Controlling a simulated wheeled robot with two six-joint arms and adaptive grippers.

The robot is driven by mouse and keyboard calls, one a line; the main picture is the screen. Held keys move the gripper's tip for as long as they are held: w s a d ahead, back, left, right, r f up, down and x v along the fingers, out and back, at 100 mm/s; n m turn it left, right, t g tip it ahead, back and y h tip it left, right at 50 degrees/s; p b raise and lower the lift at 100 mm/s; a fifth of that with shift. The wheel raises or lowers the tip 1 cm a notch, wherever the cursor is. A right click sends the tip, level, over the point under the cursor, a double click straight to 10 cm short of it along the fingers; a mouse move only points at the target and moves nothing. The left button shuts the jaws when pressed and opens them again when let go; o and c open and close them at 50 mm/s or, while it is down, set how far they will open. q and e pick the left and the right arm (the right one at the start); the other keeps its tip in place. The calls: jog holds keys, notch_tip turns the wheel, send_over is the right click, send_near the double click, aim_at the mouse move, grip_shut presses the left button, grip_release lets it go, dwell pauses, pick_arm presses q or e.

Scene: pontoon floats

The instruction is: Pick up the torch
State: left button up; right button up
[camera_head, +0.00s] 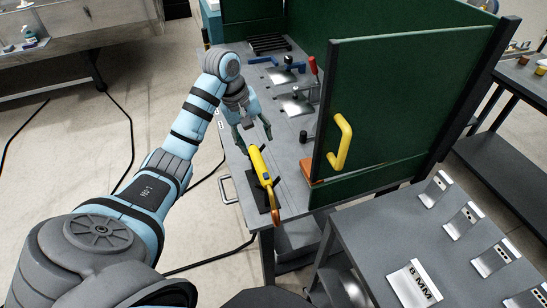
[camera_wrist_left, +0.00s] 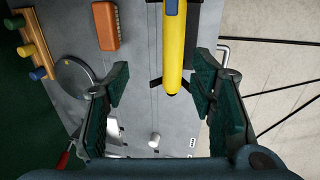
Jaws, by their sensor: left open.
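The torch (camera_head: 260,166) is a yellow tool with a blue band and a copper-orange end. It lies across a small dark stand on the grey workbench (camera_head: 290,200), near its front left corner. In the left wrist view the torch (camera_wrist_left: 173,50) comes down from the top edge, its rounded yellow end toward me. My left gripper (camera_head: 253,136) is open and empty, just beyond the far end of the torch. In the wrist view my left gripper's fingers (camera_wrist_left: 161,82) stand apart on either side of the line of the torch, not touching it. My right gripper is not in view.
A green screen with a yellow handle (camera_head: 340,142) stands right of the torch. An orange block (camera_wrist_left: 106,26) lies beside the torch. Clamps and metal plates (camera_head: 285,75) are farther back. A lower table (camera_head: 375,240) with bent metal plates is at right.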

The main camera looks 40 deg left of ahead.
pick_arm(q)
jog(key=b, duration=0.5)
send_over(260, 167)
jog(key=f, duration=0.5)
jog(key=shift+s+a+f, duration=0.2)
jog(key=shift+a+f, duration=0.1)
jog(key=shift+f, duration=0.1)
jog(key=shift+s+d+f+b, duration=0.15)
jog(key=shift+s+f+b, duration=0.6)
jog(key=shift+b, duration=0.2)
jog(key=shift+f, duration=0.3)
jog(key=w+f, duration=0.2)
jog(key=f, duration=0.3)
jog(key=shift+w+d, duration=0.3)
jog(key=shift+w, duration=0.1)
jog(key=shift+s+r, duration=0.2)
jog(key=shift+s, duration=0.15)
jog(key=shift+c, duration=0.5)
jog(key=c, duration=1)
grip_shut()
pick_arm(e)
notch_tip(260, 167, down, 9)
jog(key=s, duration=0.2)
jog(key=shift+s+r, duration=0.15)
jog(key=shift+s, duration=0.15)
